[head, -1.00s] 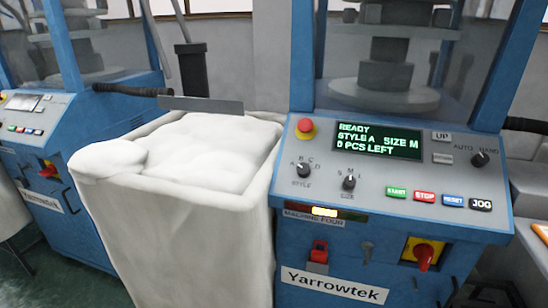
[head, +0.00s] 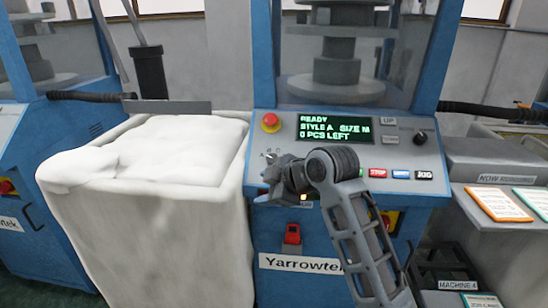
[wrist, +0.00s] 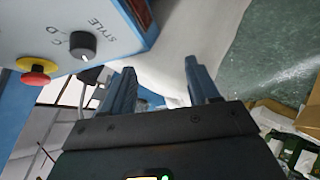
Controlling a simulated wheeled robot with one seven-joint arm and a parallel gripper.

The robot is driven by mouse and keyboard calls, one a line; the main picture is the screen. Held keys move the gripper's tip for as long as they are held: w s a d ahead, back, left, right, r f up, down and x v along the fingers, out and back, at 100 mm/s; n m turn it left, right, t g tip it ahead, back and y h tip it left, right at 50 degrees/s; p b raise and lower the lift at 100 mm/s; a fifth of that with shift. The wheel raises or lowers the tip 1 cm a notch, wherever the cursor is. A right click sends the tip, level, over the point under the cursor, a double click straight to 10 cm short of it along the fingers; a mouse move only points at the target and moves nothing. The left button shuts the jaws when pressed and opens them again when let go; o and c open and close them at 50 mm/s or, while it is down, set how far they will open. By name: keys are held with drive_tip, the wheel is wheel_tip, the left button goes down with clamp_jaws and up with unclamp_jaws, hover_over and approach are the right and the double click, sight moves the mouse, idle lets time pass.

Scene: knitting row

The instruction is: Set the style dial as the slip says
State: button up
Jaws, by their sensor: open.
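The style dial (wrist: 83,45) is a dark knob on the grey panel in the wrist view, beside the word STYLE and the letters C and D. The display (head: 336,127) reads READY, STYLE A, SIZE M, 0 PCS LEFT. My gripper (head: 272,176) is in front of the panel's left part. In the wrist view its two fingers (wrist: 160,68) are apart with nothing between them, and the dial lies beyond them to the upper left. Orange-edged (head: 498,204) and green-edged (head: 540,203) cards lie at right; their writing is too small to read.
A red emergency button (head: 270,122) sits left of the display and shows near the dial in the wrist view. A large white sack-like bin (head: 150,220) stands left of the machine. STOP (head: 377,172) and JOG (head: 425,175) buttons are right of my arm. A NOW RUNNING sign (head: 507,179) is at right.

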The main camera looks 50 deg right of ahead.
sight(272, 159)
drive_tip(key=d+r+n+g, duration=0.1)
drive_tip(key=d+r+n, duration=0.2)
drive_tip(key=d+r, duration=0.45)
drive_tip(key=shift+h, duration=0.3)
drive_tip(key=shift+d+x, duration=0.15)
drive_tip(key=shift+x, duration=1.9)
drive_tip(key=shift+d+x, duration=0.1)
drive_tip(key=shift+x, duration=1.95)
drive_tip(key=shift+c, duration=0.3)
drive_tip(key=c, duration=1)
drive_tip(key=shift+p, duration=0.3)
